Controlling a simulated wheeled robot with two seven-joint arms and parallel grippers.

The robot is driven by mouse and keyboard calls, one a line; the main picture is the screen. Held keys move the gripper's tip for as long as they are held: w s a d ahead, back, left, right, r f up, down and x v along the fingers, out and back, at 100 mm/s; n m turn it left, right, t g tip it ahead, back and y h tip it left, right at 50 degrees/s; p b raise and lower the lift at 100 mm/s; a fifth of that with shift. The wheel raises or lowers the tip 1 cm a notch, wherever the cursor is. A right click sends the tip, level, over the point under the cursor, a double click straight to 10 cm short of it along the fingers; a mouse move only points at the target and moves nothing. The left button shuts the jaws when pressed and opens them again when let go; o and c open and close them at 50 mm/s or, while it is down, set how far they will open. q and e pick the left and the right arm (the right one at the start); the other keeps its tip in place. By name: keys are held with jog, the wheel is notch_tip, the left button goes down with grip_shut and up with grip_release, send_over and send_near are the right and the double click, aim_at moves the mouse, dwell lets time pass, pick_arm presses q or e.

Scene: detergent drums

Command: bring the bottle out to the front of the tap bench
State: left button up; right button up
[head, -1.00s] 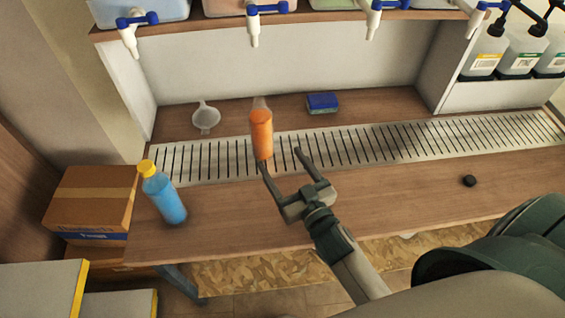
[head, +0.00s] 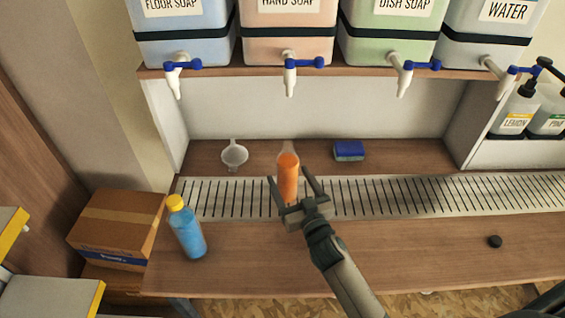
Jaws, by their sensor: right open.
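An orange bottle (head: 288,176) with a clear, uncapped-looking neck stands upright on the slotted drain strip (head: 232,197) of the tap bench (head: 400,258), below the hand soap tap. My right gripper (head: 289,184) is open, with one finger to the left and one to the right of the bottle's lower part. I cannot tell whether the fingers touch it. The bottle's foot is partly hidden by the gripper. A blue bottle (head: 189,234) with a yellow cap stands at the bench's front left. My left gripper is not in view.
A white funnel (head: 234,155) and a blue sponge (head: 349,151) lie behind the strip. A small black cap (head: 495,241) lies at the front right. Soap drums with taps (head: 290,80) overhang the back. The bench front in the middle is bare.

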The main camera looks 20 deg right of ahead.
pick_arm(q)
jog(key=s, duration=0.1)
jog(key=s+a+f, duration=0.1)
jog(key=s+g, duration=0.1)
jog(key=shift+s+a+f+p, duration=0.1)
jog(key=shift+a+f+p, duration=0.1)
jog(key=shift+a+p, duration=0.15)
pick_arm(e)
jog(key=w, duration=0.6)
jog(key=shift+w+a, duration=0.25)
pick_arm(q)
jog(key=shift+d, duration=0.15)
